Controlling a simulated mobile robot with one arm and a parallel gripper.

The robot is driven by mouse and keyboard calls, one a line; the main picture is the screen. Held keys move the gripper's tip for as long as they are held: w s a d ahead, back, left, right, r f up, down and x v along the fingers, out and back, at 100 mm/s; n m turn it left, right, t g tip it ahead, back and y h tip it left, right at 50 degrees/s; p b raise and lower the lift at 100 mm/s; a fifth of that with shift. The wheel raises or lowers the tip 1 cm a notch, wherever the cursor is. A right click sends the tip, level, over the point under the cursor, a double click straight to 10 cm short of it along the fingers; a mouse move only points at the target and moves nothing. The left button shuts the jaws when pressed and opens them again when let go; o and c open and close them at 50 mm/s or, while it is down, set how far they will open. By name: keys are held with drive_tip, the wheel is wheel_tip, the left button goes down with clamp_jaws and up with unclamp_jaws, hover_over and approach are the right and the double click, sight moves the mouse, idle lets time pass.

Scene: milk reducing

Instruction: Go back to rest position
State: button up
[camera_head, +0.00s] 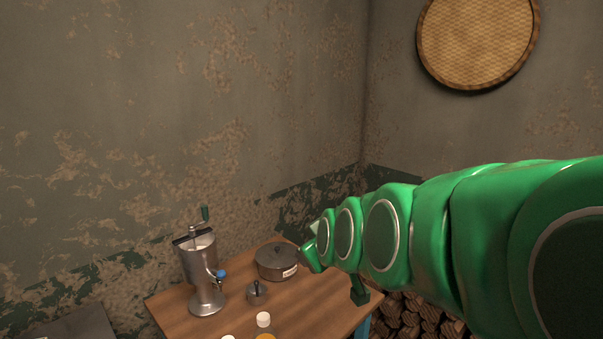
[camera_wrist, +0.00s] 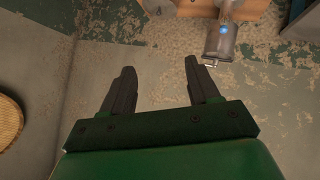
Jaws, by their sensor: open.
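My green arm reaches in from the right in the head view, above the right side of the wooden table (camera_head: 325,298). In the wrist view my gripper (camera_wrist: 158,80) has its two dark fingers spread apart, with nothing between them. Behind the fingers is bare wall. In the head view the fingers are mostly hidden by the arm. The metal milk machine (camera_head: 203,275), with a crank on top and a blue tap, stands upright at the table's left. It also shows in the wrist view (camera_wrist: 221,43), at the upper right, beyond the right finger and apart from it.
A lidded pot (camera_head: 277,262), a small metal pot (camera_head: 257,293) and a white-capped bottle (camera_head: 264,325) stand on the table. Stacked firewood (camera_head: 412,318) lies right of it. A round woven sieve (camera_head: 478,42) hangs on the right wall. The air above the table's left is clear.

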drive_tip(key=s+d+f+m+g+h, duration=0.1)
drive_tip(key=s+d+f+g, duration=0.3)
drive_tip(key=s, duration=0.5)
drive_tip(key=s+d+f+m+g+h, duration=0.1)
drive_tip(key=s+d+f+m+g, duration=0.2)
drive_tip(key=s, duration=0.7)
drive_tip(key=s+d+f+m+g, duration=0.4)
drive_tip(key=s+f, duration=0.1)
drive_tip(key=s, duration=0.5)
drive_tip(key=shift+d+f+g+h, duration=0.3)
drive_tip(key=shift+d+h, duration=0.1)
